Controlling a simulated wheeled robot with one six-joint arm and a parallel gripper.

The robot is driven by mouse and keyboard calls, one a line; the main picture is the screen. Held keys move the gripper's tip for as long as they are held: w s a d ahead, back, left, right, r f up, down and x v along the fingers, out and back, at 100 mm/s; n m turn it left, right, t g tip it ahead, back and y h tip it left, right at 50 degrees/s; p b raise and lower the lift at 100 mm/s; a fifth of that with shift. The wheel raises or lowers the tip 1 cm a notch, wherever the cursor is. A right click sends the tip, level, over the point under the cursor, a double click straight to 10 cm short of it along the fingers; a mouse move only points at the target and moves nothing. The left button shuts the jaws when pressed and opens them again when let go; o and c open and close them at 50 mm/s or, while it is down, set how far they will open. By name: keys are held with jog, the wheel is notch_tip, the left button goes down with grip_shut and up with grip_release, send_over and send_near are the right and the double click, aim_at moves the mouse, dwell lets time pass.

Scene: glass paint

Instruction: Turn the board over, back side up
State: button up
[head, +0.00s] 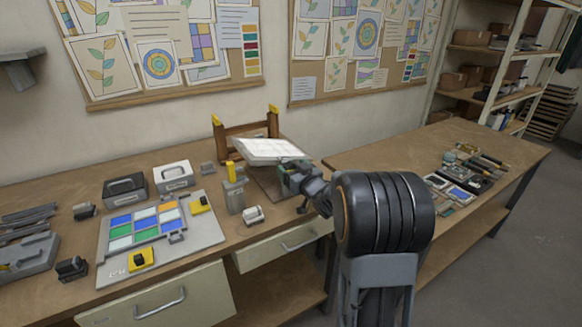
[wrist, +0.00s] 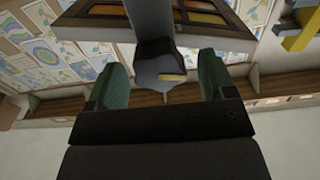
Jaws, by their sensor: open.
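The board (head: 272,150) is at the back of the bench, tilted, with a pale gridded face upward in the head view. In the wrist view the board (wrist: 92,12) shows a dark frame with orange and yellow panes at the top. A grey tab-like piece (wrist: 150,50) reaches down from there between the fingers; I cannot tell what it belongs to. My gripper (head: 289,172) is just below the board's near right side. In the wrist view my gripper (wrist: 163,78) has its two green fingers apart, with gaps on both sides of the grey piece.
A wooden stand (head: 240,129) with yellow tips is behind the board. A grey post (head: 234,195) with a yellow top stands left of my gripper. A grey tray (head: 205,237) with coloured panes lies further left.

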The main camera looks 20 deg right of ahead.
jog(key=shift+w+a, duration=0.1)
jog(key=shift+w, duration=0.55)
jog(key=c, duration=1.3)
jog(key=shift+o, duration=0.2)
jog(key=shift+f+n+b, duration=0.2)
jog(key=shift+n+b, duration=0.2)
jog(key=shift+b, duration=0.6)
jog(key=shift+r, duration=0.2)
jog(key=o, duration=1.3)
jog(key=shift+c, duration=0.2)
jog(key=shift+s, duration=0.15)
jog(key=s+d, duration=0.1)
jog(key=s, duration=1.2)
jog(key=shift+s+d, duration=0.25)
jog(key=shift+d, duration=0.05)
